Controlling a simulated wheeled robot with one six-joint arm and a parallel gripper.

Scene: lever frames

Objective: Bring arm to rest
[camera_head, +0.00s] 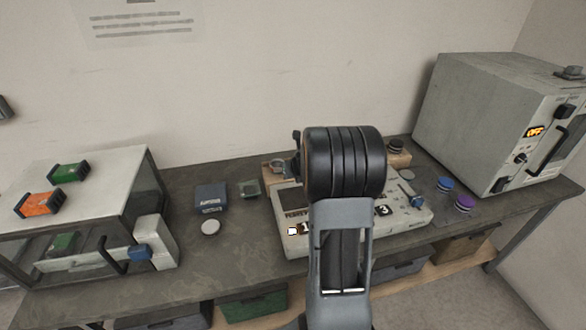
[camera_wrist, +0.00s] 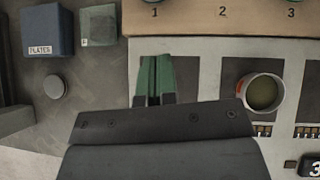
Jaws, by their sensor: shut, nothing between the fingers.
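My gripper (camera_wrist: 154,62) shows in the wrist view with two green fingers shut together and nothing between them. It is over the light panel of the bench device, left of a round cup (camera_wrist: 263,93) with greenish content, and appears apart from it. In the head view my arm stands upright in front of the device (camera_head: 410,215) and hides its middle; my gripper is hidden there.
A bench (camera_head: 235,255) runs along the wall. A blue plates box (camera_head: 210,197) and a round disc (camera_head: 210,227) lie left of the device. A glass-fronted cabinet (camera_head: 115,175) stands left, a grey oven-like box (camera_head: 470,120) reading OFF right. Blue (camera_head: 445,183) and purple (camera_head: 464,203) caps lie between.

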